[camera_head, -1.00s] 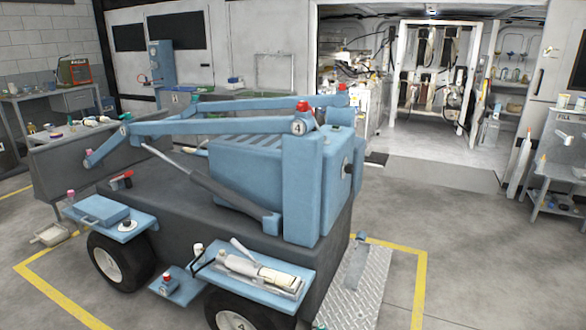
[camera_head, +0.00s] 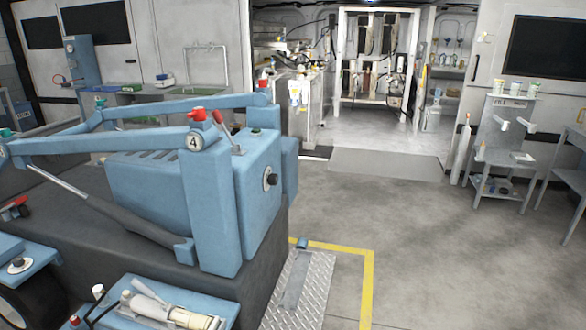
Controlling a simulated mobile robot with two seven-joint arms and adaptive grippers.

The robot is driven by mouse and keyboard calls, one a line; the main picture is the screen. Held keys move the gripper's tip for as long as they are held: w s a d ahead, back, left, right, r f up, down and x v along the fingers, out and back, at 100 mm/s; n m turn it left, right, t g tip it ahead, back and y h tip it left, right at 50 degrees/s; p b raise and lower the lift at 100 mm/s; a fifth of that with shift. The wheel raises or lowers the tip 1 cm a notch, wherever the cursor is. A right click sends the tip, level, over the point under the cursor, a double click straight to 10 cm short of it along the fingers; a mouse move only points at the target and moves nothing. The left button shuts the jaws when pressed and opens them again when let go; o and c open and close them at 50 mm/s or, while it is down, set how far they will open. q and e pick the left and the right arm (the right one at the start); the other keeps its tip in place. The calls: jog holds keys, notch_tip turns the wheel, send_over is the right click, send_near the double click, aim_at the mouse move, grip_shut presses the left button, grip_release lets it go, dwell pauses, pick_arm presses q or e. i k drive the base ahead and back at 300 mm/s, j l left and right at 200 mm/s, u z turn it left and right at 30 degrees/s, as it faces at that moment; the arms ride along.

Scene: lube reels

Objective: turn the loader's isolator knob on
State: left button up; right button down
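The blue and dark grey loader (camera_head: 150,190) fills the left of the head view. A round black knob (camera_head: 271,180) stands out from the blue end panel of its body, facing right. A red-handled lever (camera_head: 222,122) and a small dark green knob (camera_head: 256,131) are on top of the same blue body. A red-topped part (camera_head: 17,208) lies low on the deck at the left edge. I cannot tell for certain which is the isolator knob, nor read its position. Neither of my grippers is in view.
A tread-plate step (camera_head: 312,285) lies beside the loader, inside a yellow floor line (camera_head: 367,290). The grey floor to the right is clear. A gas cylinder (camera_head: 462,150) and a FILL stand (camera_head: 500,150) are at the right. An open bay (camera_head: 390,135) lies behind.

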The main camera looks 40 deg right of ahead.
aim_at(272, 178)
jog(key=i+l, duration=0.1)
jog(key=l, duration=0.4)
jog(key=i+l, duration=0.1)
jog(key=l, duration=0.4)
jog(key=i+l, duration=0.1)
jog(key=l, duration=0.4)
jog(key=i+l, duration=0.1)
jog(key=l, duration=0.35)
jog(key=i+l, duration=0.1)
jog(key=l, duration=0.4)
